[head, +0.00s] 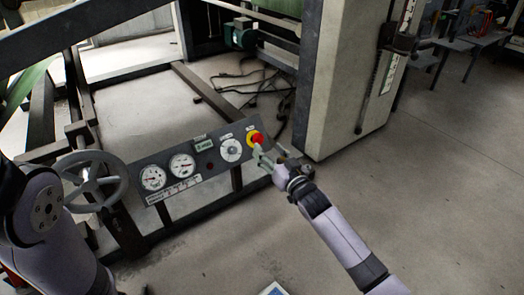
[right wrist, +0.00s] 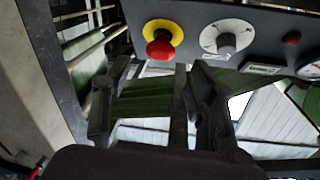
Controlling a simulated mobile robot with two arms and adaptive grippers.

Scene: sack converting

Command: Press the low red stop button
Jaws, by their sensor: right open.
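The red stop button (head: 257,136) sits on a yellow collar at the right end of a low, tilted dark control panel (head: 210,163). My right gripper (head: 264,156) is just in front of and below the button in the head view. In the right wrist view, the red button (right wrist: 160,47) is above the open fingers of the right gripper (right wrist: 150,80), with nothing between them. I cannot tell whether a finger touches the button. Part of my left arm shows at the left of the head view, but its gripper does not.
The panel also carries two gauges (head: 182,166), a white rotary knob (head: 231,150) and a small red lamp (head: 209,165). A handwheel (head: 95,181) stands left of the panel. A pale machine column (head: 340,80) rises behind it on the right. The floor at right (head: 440,190) is clear.

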